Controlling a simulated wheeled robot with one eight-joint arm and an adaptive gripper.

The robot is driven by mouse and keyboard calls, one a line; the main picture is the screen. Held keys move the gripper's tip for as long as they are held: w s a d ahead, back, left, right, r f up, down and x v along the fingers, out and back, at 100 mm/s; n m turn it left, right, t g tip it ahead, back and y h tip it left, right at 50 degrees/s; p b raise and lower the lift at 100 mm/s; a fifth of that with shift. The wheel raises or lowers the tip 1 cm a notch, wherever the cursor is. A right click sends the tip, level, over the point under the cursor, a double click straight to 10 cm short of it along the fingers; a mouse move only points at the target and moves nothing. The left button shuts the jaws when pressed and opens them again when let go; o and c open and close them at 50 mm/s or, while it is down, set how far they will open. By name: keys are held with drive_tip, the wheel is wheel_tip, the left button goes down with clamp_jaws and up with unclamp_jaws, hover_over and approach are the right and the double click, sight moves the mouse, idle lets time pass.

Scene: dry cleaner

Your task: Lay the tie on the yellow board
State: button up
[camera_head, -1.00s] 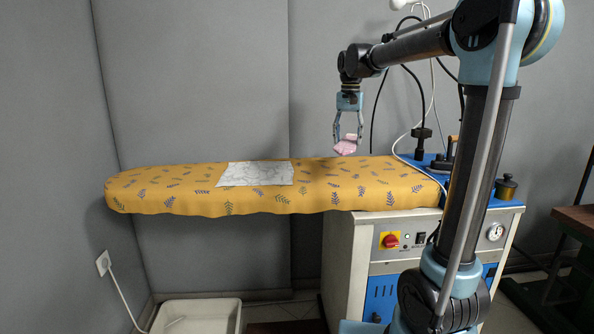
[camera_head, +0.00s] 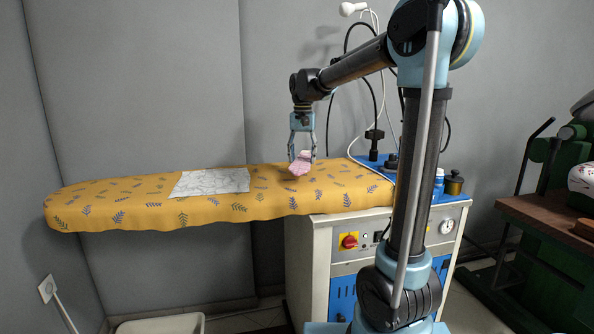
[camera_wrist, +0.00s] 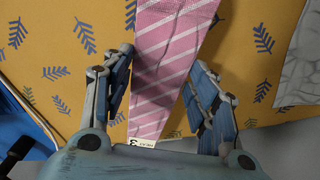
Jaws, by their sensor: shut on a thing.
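The tie (camera_head: 300,164) is pink with white stripes, and its bundle hangs between the fingers of my gripper (camera_head: 302,156). In the wrist view the tie (camera_wrist: 168,55) runs between the two fingers, with a small label near the palm. My gripper is shut on the tie. The yellow board (camera_head: 120,208) has dark leaf prints and lies below the gripper, which is over its right part. Whether the tie touches the board is hard to tell. The wrist view shows the board's printed cloth (camera_wrist: 60,30) behind the tie.
A pale marbled cloth (camera_head: 210,182) lies on the board's middle. Hoses and a black fitting (camera_head: 374,140) stand behind the right end, with a brass pot (camera_head: 454,183) farther right. A green machine (camera_head: 555,180) stands at far right. The board's left part is bare.

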sight(303, 161)
drive_tip(key=shift+f, duration=2.3)
drive_tip(key=o, duration=1.1)
drive_tip(key=shift+c, duration=0.2)
